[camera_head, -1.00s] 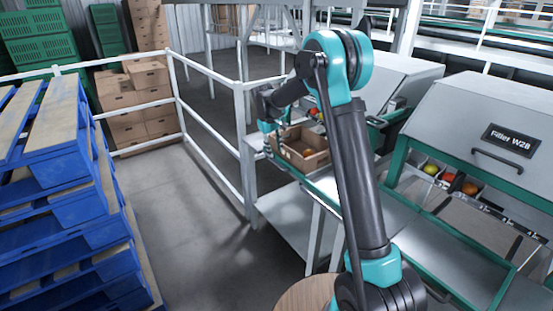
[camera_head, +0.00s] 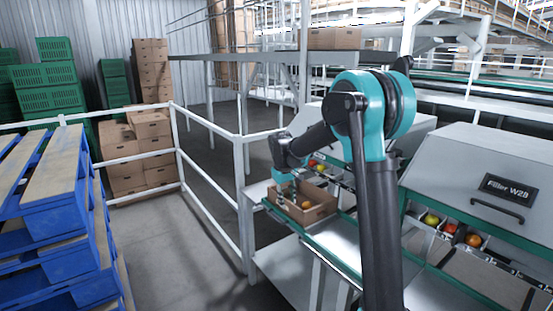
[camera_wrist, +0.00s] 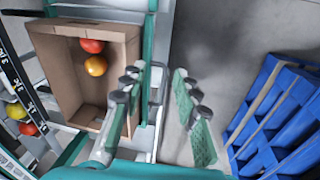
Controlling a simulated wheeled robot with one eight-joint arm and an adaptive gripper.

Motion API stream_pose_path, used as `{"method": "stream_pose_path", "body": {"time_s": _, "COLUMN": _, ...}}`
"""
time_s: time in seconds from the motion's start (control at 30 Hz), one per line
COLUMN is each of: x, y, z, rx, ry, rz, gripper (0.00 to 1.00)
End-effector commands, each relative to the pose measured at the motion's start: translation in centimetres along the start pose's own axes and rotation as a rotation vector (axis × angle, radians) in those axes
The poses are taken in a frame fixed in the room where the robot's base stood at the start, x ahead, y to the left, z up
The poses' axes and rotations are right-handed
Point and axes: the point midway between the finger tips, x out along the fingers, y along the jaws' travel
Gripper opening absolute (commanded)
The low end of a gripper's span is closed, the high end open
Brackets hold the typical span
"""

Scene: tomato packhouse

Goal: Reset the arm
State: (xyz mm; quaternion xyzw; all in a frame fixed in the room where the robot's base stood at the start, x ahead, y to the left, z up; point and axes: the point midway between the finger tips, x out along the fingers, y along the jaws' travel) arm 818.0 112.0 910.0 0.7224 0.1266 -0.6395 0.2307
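My gripper (camera_wrist: 157,75) is open and empty in the wrist view, with its two green-padded fingers spread apart. An open cardboard box (camera_wrist: 65,75) lies left of the fingers there. It holds a red tomato (camera_wrist: 91,46) and an orange tomato (camera_wrist: 96,66). In the head view my gripper (camera_head: 287,197) hangs at the left end of the box (camera_head: 318,216), which stands on a green-edged shelf. Whether the fingers touch the box is unclear. My arm (camera_head: 375,160) is bent, with its elbow raised in front of the filler machines.
Blue pallets (camera_head: 50,215) are stacked at the left. White railings (camera_head: 210,182) run between the pallets and the filler. The grey floor between them is clear.

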Motion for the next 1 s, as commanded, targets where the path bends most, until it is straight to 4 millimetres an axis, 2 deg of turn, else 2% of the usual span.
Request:
{"method": "stream_pose_path", "body": {"time_s": 0.03, "x": -0.2, "y": 0.5, "z": 2.4, "rx": 0.03, "ry": 0.011, "rz": -0.005, "gripper": 0.31}}
{"method": "stream_pose_path", "body": {"time_s": 0.17, "x": -0.5, "y": 1.4, "z": 7.8, "rx": 0.108, "ry": 0.046, "rz": -0.014, "gripper": 0.31}}
{"method": "stream_pose_path", "body": {"time_s": 0.33, "x": -0.3, "y": 1.5, "z": 15.0, "rx": 0.21, "ry": 0.092, "rz": -0.027, "gripper": 0.31}}
{"method": "stream_pose_path", "body": {"time_s": 0.53, "x": 0.8, "y": 0.4, "z": 23.4, "rx": 0.33, "ry": 0.147, "rz": -0.039, "gripper": 0.31}}
{"method": "stream_pose_path", "body": {"time_s": 0.7, "x": 2.4, "y": -1.4, "z": 30.1, "rx": 0.429, "ry": 0.193, "rz": -0.047, "gripper": 0.31}}
{"method": "stream_pose_path", "body": {"time_s": 0.83, "x": 3.6, "y": -2.7, "z": 33.8, "rx": 0.489, "ry": 0.221, "rz": -0.052, "gripper": 0.31}}
{"method": "stream_pose_path", "body": {"time_s": 1.0, "x": 4.6, "y": -3.8, "z": 36.2, "rx": 0.528, "ry": 0.24, "rz": -0.055, "gripper": 0.31}}
